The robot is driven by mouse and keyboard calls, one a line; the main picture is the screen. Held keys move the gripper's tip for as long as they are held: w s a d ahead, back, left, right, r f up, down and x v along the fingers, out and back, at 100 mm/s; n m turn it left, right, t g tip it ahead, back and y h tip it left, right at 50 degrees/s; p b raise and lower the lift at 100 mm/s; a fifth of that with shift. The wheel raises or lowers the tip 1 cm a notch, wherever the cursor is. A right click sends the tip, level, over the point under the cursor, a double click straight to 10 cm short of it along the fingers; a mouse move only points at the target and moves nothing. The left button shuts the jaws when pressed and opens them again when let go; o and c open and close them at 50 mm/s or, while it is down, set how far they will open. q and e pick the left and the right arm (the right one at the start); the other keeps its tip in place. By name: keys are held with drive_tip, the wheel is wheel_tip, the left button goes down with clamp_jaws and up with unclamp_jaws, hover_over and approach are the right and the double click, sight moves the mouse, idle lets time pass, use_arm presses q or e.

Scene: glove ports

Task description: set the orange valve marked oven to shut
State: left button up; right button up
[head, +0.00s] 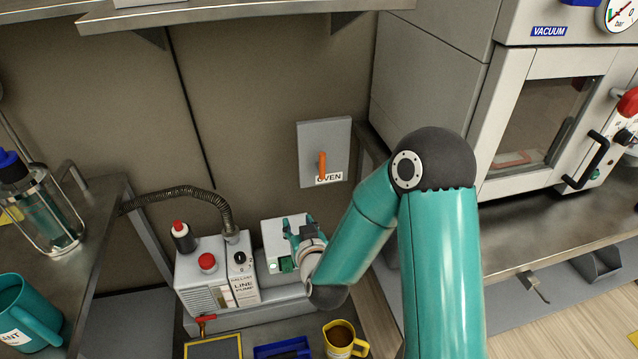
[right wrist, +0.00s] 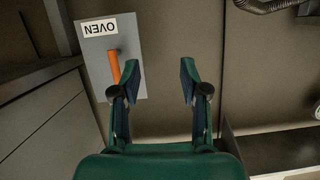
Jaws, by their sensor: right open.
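The orange valve handle (head: 322,164) sits on a grey wall plate (head: 338,142) with a label reading OVEN. In the head view the handle stands nearly vertical, just above the label. In the right wrist view the orange handle (right wrist: 115,66) and the plate (right wrist: 128,60) appear upside down, at the upper left. My right gripper (head: 288,228) is open and empty, below and left of the plate in the head view. In the right wrist view its fingers (right wrist: 188,75) are apart, and the left finger overlaps the plate's edge in the picture. My left gripper is not in view.
A line pump (head: 240,289) with a ribbed hose (head: 185,193) stands below the plate. A vacuum oven (head: 530,110) is at the right. A metal shelf (head: 220,14) overhangs above. A yellow mug (head: 343,337) and a teal mug (head: 22,315) stand lower down.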

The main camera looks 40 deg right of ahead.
sight(321, 159)
drive_tip(key=s+d+r+m+t+h+b, duration=0.1)
drive_tip(key=s+d+r+m+h+b, duration=0.15)
drive_tip(key=d+r+h, duration=0.35)
use_arm(q)
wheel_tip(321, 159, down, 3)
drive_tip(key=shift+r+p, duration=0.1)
drive_tip(key=shift+p, duration=0.7)
use_arm(e)
drive_tip(key=shift+n+y, duration=0.25)
drive_tip(key=shift+y, duration=0.25)
drive_tip(key=x, duration=1.7)
drive_tip(key=shift+f, duration=0.2)
clamp_jaws()
